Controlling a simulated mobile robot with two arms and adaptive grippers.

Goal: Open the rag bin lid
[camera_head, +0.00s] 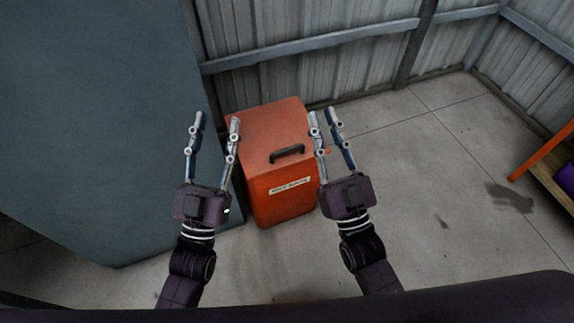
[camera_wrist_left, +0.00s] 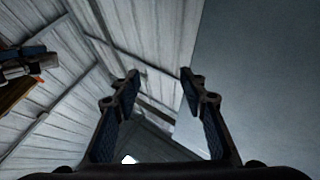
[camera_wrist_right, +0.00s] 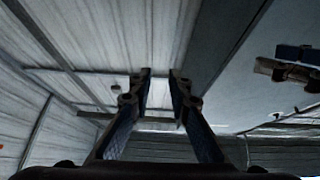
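The rag bin (camera_head: 280,202) is an orange-red box on the floor with a pale label on its front. Its lid (camera_head: 262,123) lies shut on top, with a dark handle (camera_head: 287,153) near the front edge. My left gripper (camera_head: 216,120) is open and empty, over the bin's left side in the head view. My right gripper (camera_head: 322,114) is open and empty, its fingers closer together, beside the bin's right edge in the picture. Neither gripper visibly holds the handle. The wrist views show both sets of fingers, left (camera_wrist_left: 158,75) and right (camera_wrist_right: 160,72), but not the bin.
A large grey-blue cabinet or panel (camera_head: 90,110) stands close on the left of the bin. A corrugated metal wall (camera_head: 300,60) runs behind. An orange-framed rack (camera_head: 545,150) stands at the far right.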

